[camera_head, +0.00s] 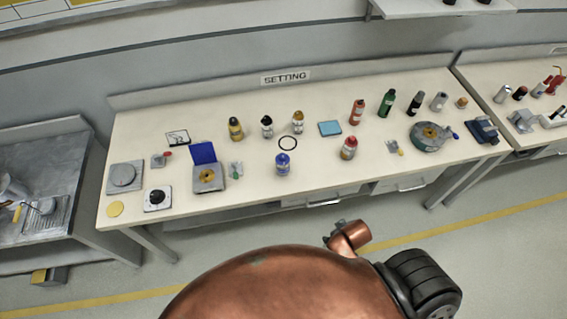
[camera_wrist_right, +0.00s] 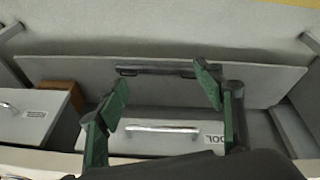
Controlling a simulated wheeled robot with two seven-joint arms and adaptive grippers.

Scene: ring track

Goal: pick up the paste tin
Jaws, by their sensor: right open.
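I cannot tell for sure which thing is the paste tin. A small squat orange-brown container (camera_head: 461,102) stands at the right back of the long bench (camera_head: 320,165); its label is too small to read. My right gripper (camera_wrist_right: 163,88) is open and empty in the right wrist view. Its green fingers are spread in front of the grey bench drawers, apart from any object. In the head view, my copper arm crosses the bottom and hides the right gripper's fingers. My left gripper is in neither view.
Several bottles, including a yellow one (camera_head: 235,129) and a blue one (camera_head: 283,164), stand on the bench. A blue-lidded box (camera_head: 207,175) is at left and a round grey device (camera_head: 428,137) at right. A drawer handle (camera_wrist_right: 162,128) faces my right gripper. The floor in front is clear.

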